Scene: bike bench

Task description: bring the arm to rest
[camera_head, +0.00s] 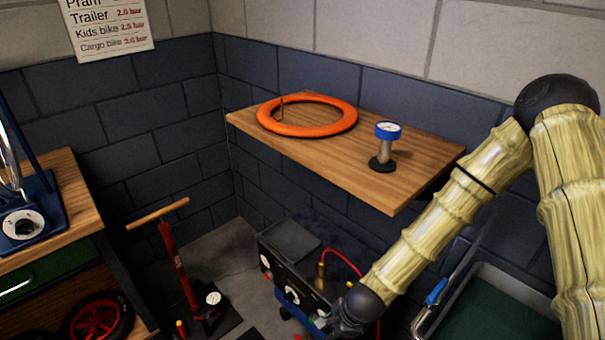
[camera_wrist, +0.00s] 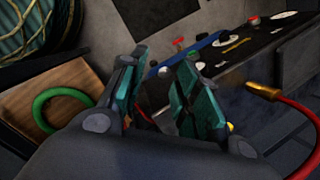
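My arm comes in from the right in the head view and reaches down to a dark wrist joint (camera_head: 355,306) at the bottom middle. The gripper itself cannot be made out clearly there. In the wrist view my gripper (camera_wrist: 161,64) shows two fingers with teal pads, set apart, with nothing held between them. Beyond the fingers is a dark machine (camera_head: 290,262) with dials, which also shows in the wrist view (camera_wrist: 248,52). A red hose with a brass fitting (camera_wrist: 262,91) is to the right of the fingers. I cannot tell how near they are to the machine.
A wooden shelf (camera_head: 330,163) holds an orange ring (camera_head: 308,130) and a blue-topped gauge (camera_head: 386,146). A red floor pump (camera_head: 178,265) stands left of the machine. A workbench (camera_head: 75,210) is at far left. A sink (camera_head: 480,315) lies at lower right, below my arm.

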